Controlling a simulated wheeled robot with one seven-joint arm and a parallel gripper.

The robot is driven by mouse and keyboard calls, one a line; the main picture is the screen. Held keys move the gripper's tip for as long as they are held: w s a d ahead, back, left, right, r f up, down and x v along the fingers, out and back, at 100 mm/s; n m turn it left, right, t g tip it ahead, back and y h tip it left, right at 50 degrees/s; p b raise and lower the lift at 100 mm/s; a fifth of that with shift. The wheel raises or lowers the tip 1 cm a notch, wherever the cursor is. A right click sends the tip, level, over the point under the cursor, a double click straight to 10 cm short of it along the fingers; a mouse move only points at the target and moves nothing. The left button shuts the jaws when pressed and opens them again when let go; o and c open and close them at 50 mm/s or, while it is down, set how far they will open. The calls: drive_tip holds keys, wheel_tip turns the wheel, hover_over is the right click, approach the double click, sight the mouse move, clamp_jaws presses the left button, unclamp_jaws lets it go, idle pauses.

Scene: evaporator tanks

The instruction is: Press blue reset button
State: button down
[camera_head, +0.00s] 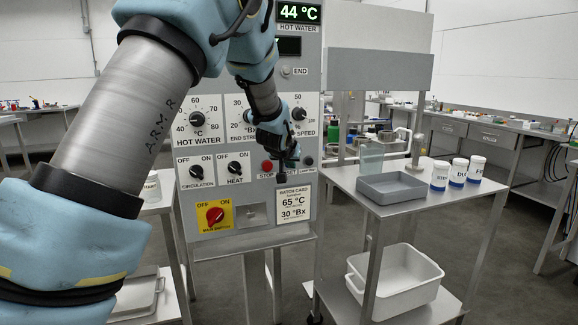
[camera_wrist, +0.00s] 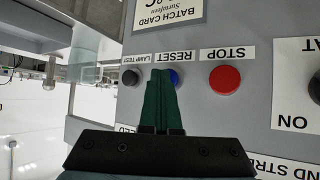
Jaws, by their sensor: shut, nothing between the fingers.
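The blue reset button (camera_wrist: 175,78) sits on the grey control panel between the red stop button (camera_wrist: 225,80) and the dark lamp test button (camera_wrist: 130,77). The RESET label (camera_wrist: 176,56) shows beside it in the wrist view, where the picture is upside down. My gripper (camera_wrist: 161,73) is shut and empty; its green fingertips cover part of the blue button. I cannot tell whether they touch it. In the head view my gripper (camera_head: 281,178) is in front of the panel, just right of the stop button (camera_head: 267,166), and hides the blue button.
The panel also carries dials, two small knobs (camera_head: 197,171), a red main switch (camera_head: 214,214) on yellow and a batch card (camera_head: 294,204). To the right, a steel cart (camera_head: 345,182) holds a grey tray (camera_head: 392,188), white jars (camera_head: 459,172) and, below, a white bin (camera_head: 398,280).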

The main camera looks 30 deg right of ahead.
drive_tip(key=shift+s+a+b, duration=0.2)
drive_tip(key=shift+s+b, duration=0.45)
drive_tip(key=shift+s, duration=0.8)
drive_tip(key=shift+s+a+b, duration=0.15)
drive_tip(key=shift+s+b, duration=0.5)
drive_tip(key=shift+s, duration=0.75)
drive_tip(key=a+f+n+g+y, duration=0.1)
drive_tip(key=a+f+n+y, duration=0.15)
drive_tip(key=a, duration=0.95)
drive_tip(key=a+f+n+g+y, duration=0.15)
drive_tip(key=a+f, duration=0.25)
drive_tip(key=a, duration=0.8)
drive_tip(key=s+a+f+n+g+y, duration=0.1)
drive_tip(key=s+a+f+g, duration=0.1)
drive_tip(key=s+a, duration=0.6)
drive_tip(key=s+a+f+n+g+y, duration=0.1)
drive_tip(key=s+a+f+g, duration=0.1)
drive_tip(key=s+a, duration=0.6)
drive_tip(key=a, duration=0.4)
drive_tip(key=shift+s, duration=0.4)
